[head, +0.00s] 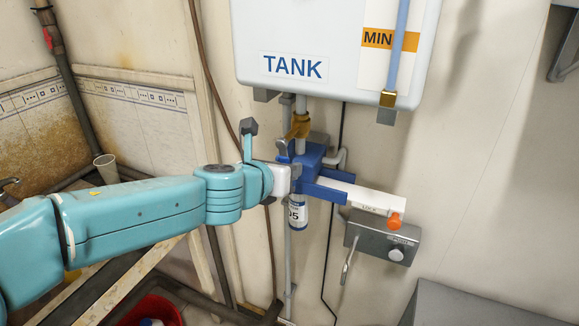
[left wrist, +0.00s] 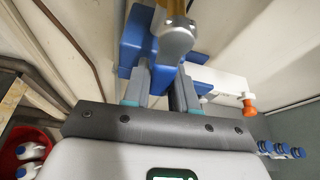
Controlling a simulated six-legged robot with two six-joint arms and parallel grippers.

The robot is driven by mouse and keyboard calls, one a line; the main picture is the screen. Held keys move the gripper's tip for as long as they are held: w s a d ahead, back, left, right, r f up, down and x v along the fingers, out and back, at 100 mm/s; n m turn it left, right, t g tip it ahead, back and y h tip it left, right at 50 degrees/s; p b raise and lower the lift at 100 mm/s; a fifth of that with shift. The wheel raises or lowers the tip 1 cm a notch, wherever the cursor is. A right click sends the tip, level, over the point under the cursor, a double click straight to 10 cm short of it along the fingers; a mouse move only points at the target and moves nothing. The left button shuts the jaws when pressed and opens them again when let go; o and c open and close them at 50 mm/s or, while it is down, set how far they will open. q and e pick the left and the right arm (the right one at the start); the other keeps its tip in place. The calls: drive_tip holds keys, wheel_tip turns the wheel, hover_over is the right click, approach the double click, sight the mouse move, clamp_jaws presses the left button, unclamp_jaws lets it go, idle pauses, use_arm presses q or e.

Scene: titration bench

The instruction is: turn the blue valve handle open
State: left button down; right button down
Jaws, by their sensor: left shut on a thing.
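The blue valve handle (head: 309,157) sits under the tank, just below a brass fitting (head: 299,126) on the pipe. In the left wrist view the blue handle (left wrist: 134,42) shows beyond the fingers, with the grey pipe joint in front of part of it. My left gripper (head: 300,172) reaches in from the left and is shut on the handle. In the left wrist view its two fingers (left wrist: 160,82) close on a blue part that they partly hide. My right gripper is in neither view.
The white tank (head: 335,65) hangs above. A white box (head: 352,193) with an orange knob (head: 395,220) lies right of the handle. A labelled bottle (head: 297,211) is below. A grey box (head: 384,239) is on the wall. A red bin (head: 150,311) stands lower left.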

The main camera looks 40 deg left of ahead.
use_arm(q)
drive_tip(key=shift+a+m+y, duration=0.3)
drive_tip(key=shift+a+m, duration=0.05)
drive_tip(key=shift+m, duration=0.15)
drive_tip(key=shift+s, duration=0.1)
drive_tip(key=c, duration=1)
unclamp_jaws()
drive_tip(key=shift+r, duration=0.1)
drive_tip(key=p+v, duration=0.6)
drive_tip(key=v, duration=1)
drive_tip(key=shift+r, duration=0.1)
